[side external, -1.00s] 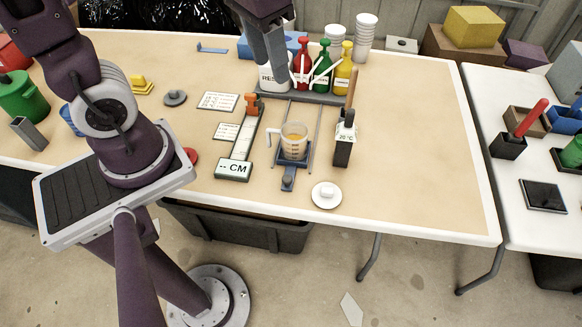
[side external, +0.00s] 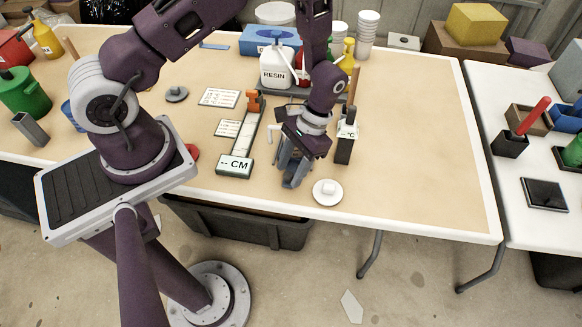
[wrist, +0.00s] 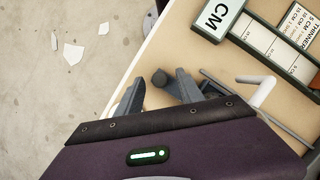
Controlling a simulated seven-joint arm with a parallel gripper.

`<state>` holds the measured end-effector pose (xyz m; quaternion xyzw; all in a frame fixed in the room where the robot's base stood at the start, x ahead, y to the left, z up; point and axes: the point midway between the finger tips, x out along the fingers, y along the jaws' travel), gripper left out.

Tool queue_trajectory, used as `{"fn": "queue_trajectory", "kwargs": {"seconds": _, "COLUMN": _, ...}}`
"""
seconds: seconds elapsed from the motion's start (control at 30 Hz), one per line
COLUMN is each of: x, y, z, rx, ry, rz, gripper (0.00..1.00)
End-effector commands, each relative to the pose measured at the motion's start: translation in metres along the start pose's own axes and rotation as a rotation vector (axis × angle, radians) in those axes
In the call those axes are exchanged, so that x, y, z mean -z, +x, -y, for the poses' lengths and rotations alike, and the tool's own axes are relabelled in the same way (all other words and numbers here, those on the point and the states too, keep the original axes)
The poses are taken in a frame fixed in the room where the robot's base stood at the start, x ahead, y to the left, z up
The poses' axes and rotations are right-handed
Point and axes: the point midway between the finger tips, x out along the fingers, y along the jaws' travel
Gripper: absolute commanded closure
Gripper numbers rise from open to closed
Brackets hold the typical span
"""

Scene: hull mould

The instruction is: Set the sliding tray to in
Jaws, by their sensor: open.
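My gripper (side external: 291,183) is low over the front of the sliding tray, fingers pointing down and apart. In the wrist view the dark round knob of the sliding tray's handle (wrist: 160,78) shows between my two open fingers (wrist: 158,85). I cannot tell whether either finger touches it. The tray's body and most of the measuring jug standing on it are hidden behind my gripper in the side view. The jug's white handle (wrist: 263,91) shows in the wrist view, beside a grey rail (wrist: 218,82).
A scale marked CM (side external: 235,165) lies left of my gripper. A black holder with a wooden-handled tool (side external: 344,150) stands close on the right. A white round dish (side external: 327,192) sits at the front right. A resin bottle (side external: 276,68) stands behind. The table's right side is clear.

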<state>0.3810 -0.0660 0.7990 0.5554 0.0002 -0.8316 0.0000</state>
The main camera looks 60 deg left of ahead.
Motion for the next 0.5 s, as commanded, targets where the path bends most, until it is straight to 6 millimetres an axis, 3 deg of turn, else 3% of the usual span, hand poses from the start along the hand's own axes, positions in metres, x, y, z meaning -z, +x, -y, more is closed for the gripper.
{"fn": "queue_trajectory", "kwargs": {"seconds": 0.23, "x": 0.0001, "y": 0.0017, "z": -0.0001, "rx": 0.0, "ry": 0.0, "rz": -0.001, "gripper": 0.56}}
{"fn": "queue_trajectory", "kwargs": {"seconds": 0.43, "x": 0.0, "y": 0.0015, "z": -0.0001, "rx": 0.0, "ry": 0.0, "rz": -0.001, "gripper": 0.95}}
{"fn": "queue_trajectory", "kwargs": {"seconds": 0.5, "x": 0.0, "y": 0.0015, "z": -0.0001, "rx": 0.0, "ry": 0.0, "rz": -0.001, "gripper": 1.0}}
